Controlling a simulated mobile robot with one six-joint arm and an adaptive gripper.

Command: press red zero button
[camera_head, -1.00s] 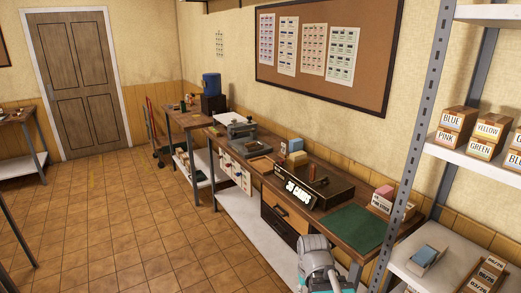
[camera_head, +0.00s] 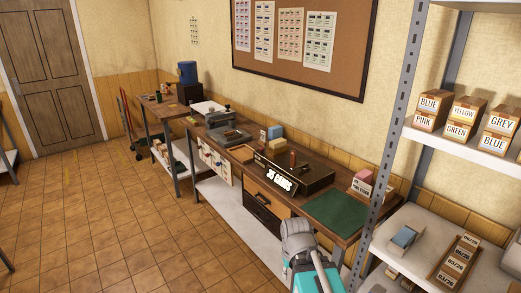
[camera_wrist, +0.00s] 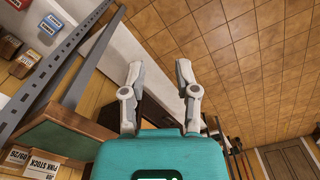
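A black box with a white card-count sign (camera_head: 279,180) stands on the long workbench (camera_head: 240,153). A small red upright piece (camera_head: 293,159) shows at the box; I cannot tell whether it is the red zero button, and no label on it is readable. My gripper is in the wrist view (camera_wrist: 159,68), with its two fingers wide apart and nothing between them. In the head view my arm's end shows low in the picture, in front of the bench and short of the box. The button cannot be made out in the wrist view.
A green mat (camera_head: 338,209) lies right of the box, beside pink stock (camera_head: 362,182). A metal shelf post (camera_head: 398,130) and shelves with labelled boxes (camera_head: 466,108) stand on the right. A grey press-like machine (camera_head: 222,122) stands further left. The tiled floor (camera_head: 120,220) is open.

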